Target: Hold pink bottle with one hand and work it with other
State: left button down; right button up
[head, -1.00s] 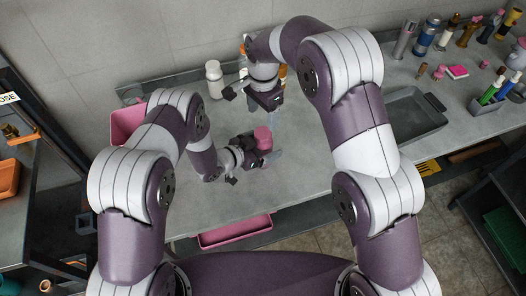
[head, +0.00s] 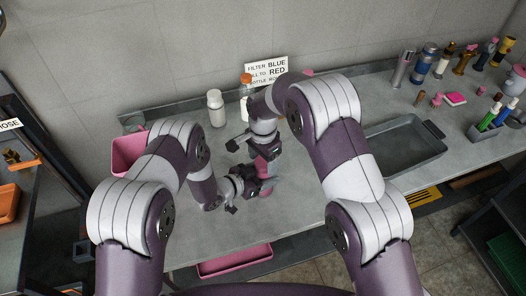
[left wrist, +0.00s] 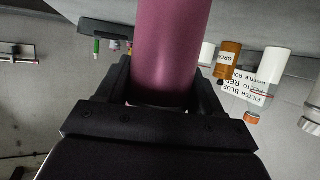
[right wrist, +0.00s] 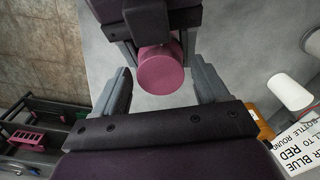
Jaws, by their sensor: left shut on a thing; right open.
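The pink bottle (left wrist: 170,50) is upright between the fingers of my left gripper (left wrist: 175,85), which is shut on it. In the head view the bottle (head: 264,166) shows only in part, between my two grippers. My left gripper (head: 240,188) holds it from the left side. My right gripper (right wrist: 165,85) is open above the bottle. In the right wrist view the bottle's round pink top (right wrist: 161,72) lies between the two open fingers, with a gap on each side. In the head view my right gripper (head: 265,152) hides part of the bottle.
A grey tray (head: 405,147) lies to the right. Pink bins (head: 128,152) and (head: 235,262) sit at the left and front.

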jog(key=shift+f, duration=0.1)
jog(key=shift+c, duration=0.3)
jog(key=c, duration=1)
jog(key=n, duration=0.6)
jog(key=shift+n, duration=0.4)
jog(key=o, duration=1.1)
jog(key=shift+o, duration=0.2)
